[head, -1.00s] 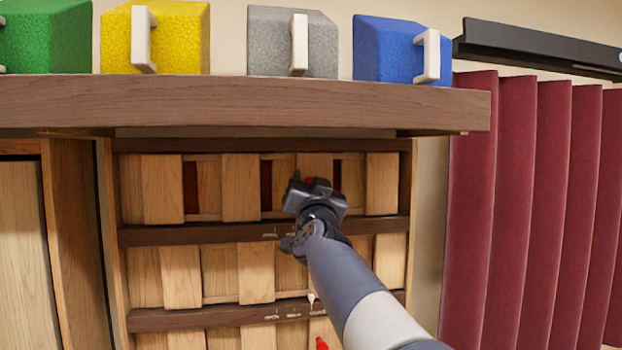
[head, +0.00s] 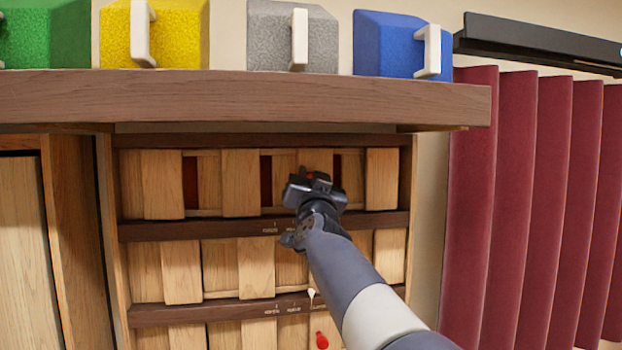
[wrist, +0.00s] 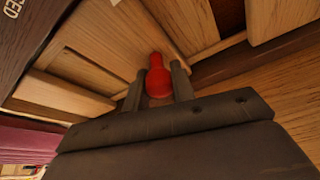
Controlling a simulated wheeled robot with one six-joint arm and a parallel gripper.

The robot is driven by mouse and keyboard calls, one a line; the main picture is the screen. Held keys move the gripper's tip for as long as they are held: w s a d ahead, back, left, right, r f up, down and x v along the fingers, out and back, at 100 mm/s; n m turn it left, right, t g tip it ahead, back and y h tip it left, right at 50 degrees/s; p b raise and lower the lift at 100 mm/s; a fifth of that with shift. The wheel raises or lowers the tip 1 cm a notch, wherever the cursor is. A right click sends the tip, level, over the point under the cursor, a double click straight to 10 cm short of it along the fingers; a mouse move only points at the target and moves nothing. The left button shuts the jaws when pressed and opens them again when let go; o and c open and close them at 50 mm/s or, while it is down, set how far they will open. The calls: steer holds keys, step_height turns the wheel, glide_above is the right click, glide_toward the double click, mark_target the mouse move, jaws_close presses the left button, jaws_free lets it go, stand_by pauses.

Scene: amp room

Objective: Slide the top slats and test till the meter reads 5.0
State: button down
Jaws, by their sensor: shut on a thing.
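The top row of light wooden slats (head: 241,184) runs across the cabinet under the thick shelf, with dark red gaps between some slats. My gripper (head: 311,180) is at the right part of this row. In the wrist view my gripper (wrist: 158,82) is shut on a red knob (wrist: 158,75), one finger on each side of it. The knob stands in front of a light wooden slat (wrist: 105,50). My gripper and arm hide part of the slats behind them. No meter shows in these views.
Green, yellow (head: 170,35), grey and blue (head: 385,45) blocks with white handles stand on the shelf (head: 240,100) above. A lower slat row (head: 255,265) has a white pointer, and a red knob (head: 321,341) shows below. Dark red pleated panels (head: 520,200) stand at the right.

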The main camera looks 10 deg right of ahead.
steer(key=shift+d, duration=0.1)
steer(key=shift+a, duration=0.55)
steer(key=c, duration=1.5)
jaws_free()
steer(key=shift+d, duration=0.25)
steer(key=o, duration=0.3)
steer(key=shift+a, duration=0.1)
steer(key=shift+s, duration=0.1)
steer(key=b+v, duration=0.2)
steer(key=v, duration=0.8)
steer(key=shift+s+f+b, duration=0.2)
steer(key=shift+s+b, duration=0.1)
steer(key=shift+b, duration=0.1)
steer(key=shift+w, duration=0.1)
